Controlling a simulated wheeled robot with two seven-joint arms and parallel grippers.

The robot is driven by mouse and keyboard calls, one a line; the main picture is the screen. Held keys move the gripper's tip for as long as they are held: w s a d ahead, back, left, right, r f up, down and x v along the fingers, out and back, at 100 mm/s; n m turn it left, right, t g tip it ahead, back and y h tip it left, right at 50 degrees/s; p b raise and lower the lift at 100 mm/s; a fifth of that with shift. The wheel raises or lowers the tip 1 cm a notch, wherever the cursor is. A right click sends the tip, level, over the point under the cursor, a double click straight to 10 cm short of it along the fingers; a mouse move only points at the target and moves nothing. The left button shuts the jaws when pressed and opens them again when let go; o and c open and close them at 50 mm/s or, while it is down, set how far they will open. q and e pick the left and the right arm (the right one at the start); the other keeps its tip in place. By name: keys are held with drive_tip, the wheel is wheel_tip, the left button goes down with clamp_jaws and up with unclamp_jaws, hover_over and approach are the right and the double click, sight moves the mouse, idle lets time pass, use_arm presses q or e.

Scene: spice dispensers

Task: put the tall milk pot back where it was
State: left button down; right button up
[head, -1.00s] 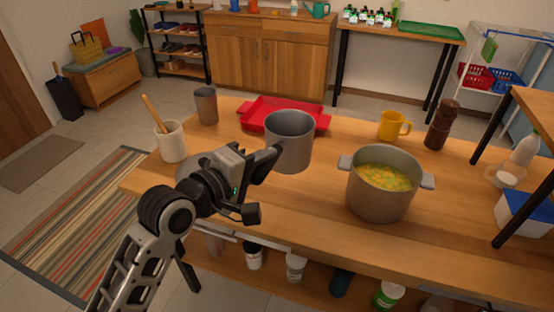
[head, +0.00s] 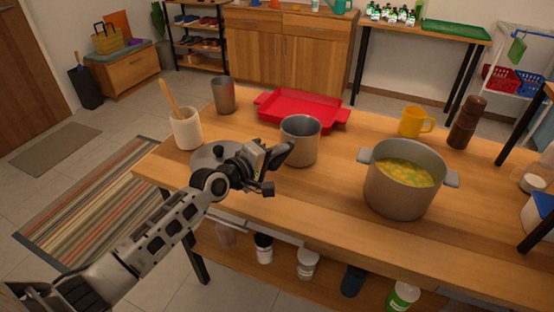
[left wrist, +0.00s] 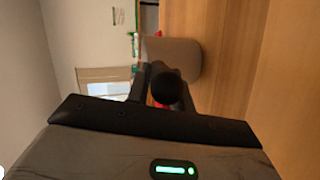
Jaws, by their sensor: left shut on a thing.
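The tall milk pot (head: 300,142) is a grey metal pot with a dark handle. It is upright at the middle of the wooden table, in front of the red tray. My left gripper (head: 279,157) is shut on its handle, on the pot's left side. In the left wrist view the pot (left wrist: 183,56) shows beyond the dark round handle end (left wrist: 166,87), close to the wood surface. Whether its base touches the table is hard to tell. My right gripper is not in view.
A soup pot (head: 400,195) stands to the right. A red tray (head: 300,108) lies behind. A utensil crock (head: 186,130), a grey tumbler (head: 223,96) and a lid (head: 208,156) are to the left. A yellow mug (head: 411,122) and a brown mill (head: 466,124) stand at the back right.

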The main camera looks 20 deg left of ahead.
use_arm(q)
drive_tip(key=shift+f, duration=0.1)
drive_tip(key=shift+f, duration=0.15)
drive_tip(key=c, duration=1.2)
unclamp_jaws()
drive_tip(key=shift+c, duration=0.2)
drive_tip(key=v, duration=1.1)
drive_tip(key=s+d+f+m+g+y, duration=0.1)
drive_tip(key=s+d+f+m+g, duration=0.1)
drive_tip(key=s+d+f+m, duration=0.3)
drive_tip(key=s+d+f+m+g+y, duration=0.2)
drive_tip(key=s+d+f+m, duration=0.3)
drive_tip(key=s+f+m, duration=0.4)
drive_tip(key=s+f, duration=0.2)
drive_tip(key=s, duration=0.2)
drive_tip(key=shift+d+f, duration=0.25)
